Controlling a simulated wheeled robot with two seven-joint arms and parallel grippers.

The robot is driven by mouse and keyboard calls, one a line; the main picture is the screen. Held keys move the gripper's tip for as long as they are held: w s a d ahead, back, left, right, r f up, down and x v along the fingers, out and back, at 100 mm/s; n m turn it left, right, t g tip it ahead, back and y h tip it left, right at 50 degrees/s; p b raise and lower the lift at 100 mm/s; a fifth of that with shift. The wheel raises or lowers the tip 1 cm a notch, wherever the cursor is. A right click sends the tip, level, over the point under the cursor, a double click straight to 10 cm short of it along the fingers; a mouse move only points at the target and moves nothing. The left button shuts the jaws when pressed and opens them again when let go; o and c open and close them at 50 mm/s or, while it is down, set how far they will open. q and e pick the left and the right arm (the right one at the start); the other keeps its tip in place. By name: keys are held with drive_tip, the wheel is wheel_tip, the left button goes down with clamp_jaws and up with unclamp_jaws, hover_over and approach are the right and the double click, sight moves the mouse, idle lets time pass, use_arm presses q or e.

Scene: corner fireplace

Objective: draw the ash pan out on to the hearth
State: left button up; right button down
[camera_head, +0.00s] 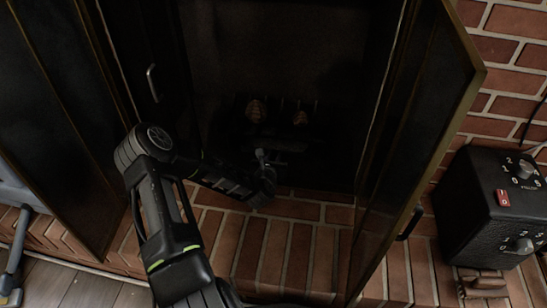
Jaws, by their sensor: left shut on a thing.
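The fireplace opening (290,50) is very dark inside. The ash pan (290,146) shows only as a dark shape low in the opening, below the grate (275,108); its edges are hard to make out. My left arm reaches in from the bottom and bends right towards the pan. My left gripper (262,158) is at the front of the pan, shut on what appears to be its handle, which is mostly hidden by the fingers and the dark. The brick hearth (290,250) lies bare in front. My right gripper is not in view.
Open doors stand on both sides: dark panels at left (55,110) and a brass-edged door (425,110) at right, jutting over the hearth. A black box with dials and a red switch (490,205) stands right of that door. Two brownish cone-like things sit in the grate.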

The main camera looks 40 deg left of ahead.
use_arm(q)
clamp_jaws()
idle(0.8)
